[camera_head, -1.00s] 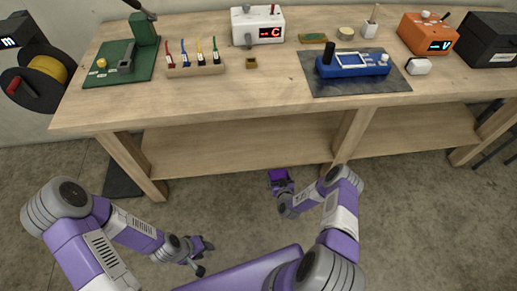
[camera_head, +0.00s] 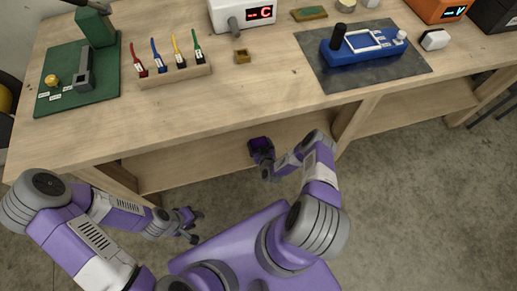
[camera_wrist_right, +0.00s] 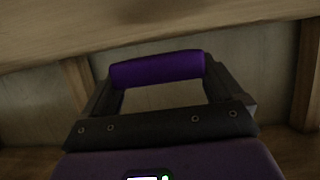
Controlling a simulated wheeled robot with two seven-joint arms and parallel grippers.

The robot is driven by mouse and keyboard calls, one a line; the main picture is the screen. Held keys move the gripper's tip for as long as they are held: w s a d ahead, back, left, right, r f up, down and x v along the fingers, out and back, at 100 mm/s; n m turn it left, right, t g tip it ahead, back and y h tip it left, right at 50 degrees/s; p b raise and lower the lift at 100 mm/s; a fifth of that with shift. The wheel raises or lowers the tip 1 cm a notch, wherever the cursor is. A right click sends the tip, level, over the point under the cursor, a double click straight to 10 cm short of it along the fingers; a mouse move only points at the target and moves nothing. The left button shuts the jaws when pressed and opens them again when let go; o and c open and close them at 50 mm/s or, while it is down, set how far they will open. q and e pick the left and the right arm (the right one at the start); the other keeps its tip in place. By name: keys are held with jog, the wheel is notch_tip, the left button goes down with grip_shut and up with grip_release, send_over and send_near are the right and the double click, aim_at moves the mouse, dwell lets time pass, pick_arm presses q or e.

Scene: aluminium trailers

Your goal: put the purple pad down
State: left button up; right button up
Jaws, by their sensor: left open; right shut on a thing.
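The purple pad (camera_head: 260,143) is held in my right gripper (camera_head: 262,154), low in front of the workbench and below its top's front edge. In the right wrist view the purple pad (camera_wrist_right: 157,68) lies across between the two dark fingertips of my right gripper (camera_wrist_right: 158,78), which is shut on it. Its far side is hidden. My left gripper (camera_head: 190,224) is open and empty, low in front of the bench at the left, away from the pad.
The wooden workbench (camera_head: 230,105) has bare top along its front middle. On it are a green mat (camera_head: 60,100), a rack with coloured leads (camera_head: 180,78), a small brown block (camera_head: 242,57), a white display box (camera_head: 225,15) and a blue device (camera_head: 375,50) on a dark mat (camera_head: 330,82). A lower shelf (camera_head: 200,165) runs underneath.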

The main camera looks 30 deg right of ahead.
notch_tip(320, 180, down, 5)
jog(key=shift+r+b, duration=0.2)
jog(key=shift+b, duration=0.9)
jog(key=shift+r, duration=0.15)
jog(key=shift+f, duration=0.2)
jog(key=o, duration=0.7)
jog(key=shift+o, duration=0.2)
jog(key=shift+r, duration=0.1)
